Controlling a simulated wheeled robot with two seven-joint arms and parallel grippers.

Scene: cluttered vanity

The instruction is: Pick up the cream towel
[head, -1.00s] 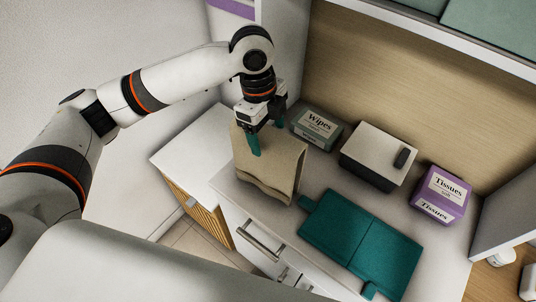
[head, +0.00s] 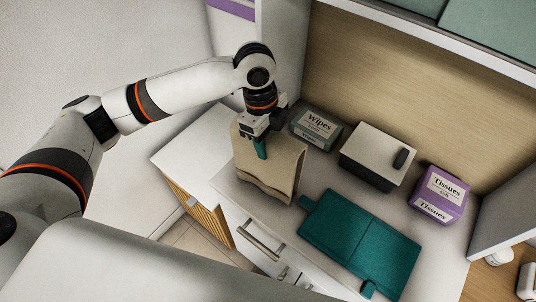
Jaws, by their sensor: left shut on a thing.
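The cream towel (head: 268,172) is folded and stands at the left end of the white counter in the head view. My left gripper (head: 262,147) comes down on it from above and is shut on the towel near its top edge. One teal finger shows against the towel's near face; the other finger is hidden behind the towel. The towel's lower edge appears at the counter surface, and I cannot tell whether it is lifted. My right gripper is not in view.
A wipes box (head: 316,128) stands close behind the towel on the right. A white-lidded dark box (head: 379,155) and a purple tissues box (head: 439,194) stand further right. A teal folder (head: 360,243) lies flat in front of them. A wall (head: 287,65) rises behind the gripper.

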